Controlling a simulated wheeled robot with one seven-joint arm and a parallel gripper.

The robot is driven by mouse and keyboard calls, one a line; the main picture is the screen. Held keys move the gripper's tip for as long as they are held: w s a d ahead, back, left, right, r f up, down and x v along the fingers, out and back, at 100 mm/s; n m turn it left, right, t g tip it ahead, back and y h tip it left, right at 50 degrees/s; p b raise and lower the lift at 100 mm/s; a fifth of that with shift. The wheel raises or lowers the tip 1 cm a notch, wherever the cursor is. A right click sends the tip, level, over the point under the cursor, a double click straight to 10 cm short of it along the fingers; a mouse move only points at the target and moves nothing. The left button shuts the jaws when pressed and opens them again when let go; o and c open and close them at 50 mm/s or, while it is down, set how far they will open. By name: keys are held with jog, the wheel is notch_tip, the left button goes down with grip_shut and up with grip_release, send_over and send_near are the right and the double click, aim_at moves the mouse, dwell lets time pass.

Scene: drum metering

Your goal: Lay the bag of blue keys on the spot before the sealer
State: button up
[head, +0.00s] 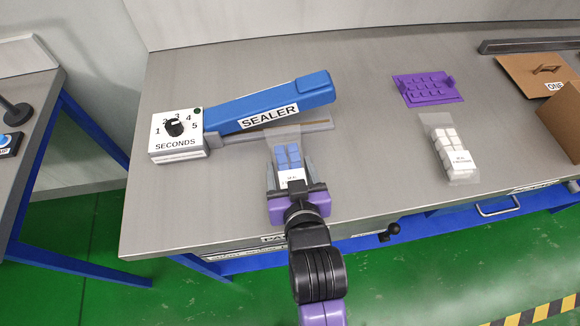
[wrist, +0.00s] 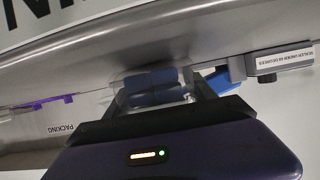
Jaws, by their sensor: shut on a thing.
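The clear bag of blue keys (head: 288,154) is in my gripper (head: 290,178), just in front of the sealer (head: 265,107). In the head view the bag's open-looking top end overlaps the sealer's front bar, and a white label shows at its near end. My gripper is shut on the bag, with a finger on each side. The wrist view also shows the blue keys (wrist: 152,85) between the fingers. The spot before the sealer is hidden under the bag and gripper. I cannot tell whether the bag touches the bench.
A bag of white keys (head: 452,150) lies on the bench (head: 370,180) to the right. A purple tray (head: 428,89) lies behind it. Cardboard boxes (head: 540,72) stand at the far right. The sealer's dial box (head: 177,133) is at left. Bench between the bags is clear.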

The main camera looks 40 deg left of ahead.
jog(key=o, duration=1.6)
jog(key=shift+f, duration=0.15)
jog(key=shift+r, duration=0.25)
jog(key=v, duration=1.2)
jog(key=shift+w, duration=0.1)
jog(key=shift+d+f, duration=0.1)
jog(key=shift+d, duration=0.05)
